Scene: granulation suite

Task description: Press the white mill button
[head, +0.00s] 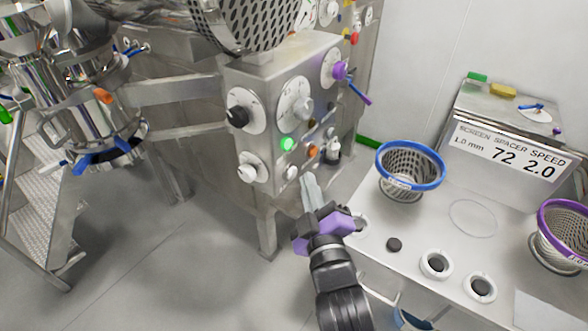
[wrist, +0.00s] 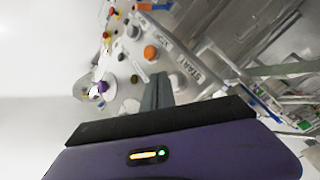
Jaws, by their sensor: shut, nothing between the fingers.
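A small white button (head: 291,172) sits low on the metal control panel, below a lit green button (head: 287,144) and an orange button (head: 312,151). In the wrist view the white button (wrist: 177,82) is beside the word START, with the orange button (wrist: 151,52) nearby. My gripper (head: 309,179) is shut and empty, its grey fingertips just right of and slightly below the white button in the head view. In the wrist view the fingertips (wrist: 158,78) partly overlap the white button's edge. Whether they touch it cannot be told.
The panel also carries a black knob (head: 238,116), a white knob (head: 248,173) and a purple-handled dial (head: 340,71). A bench (head: 440,215) at right holds a blue-rimmed basket (head: 409,165) and a purple-rimmed basket (head: 563,235).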

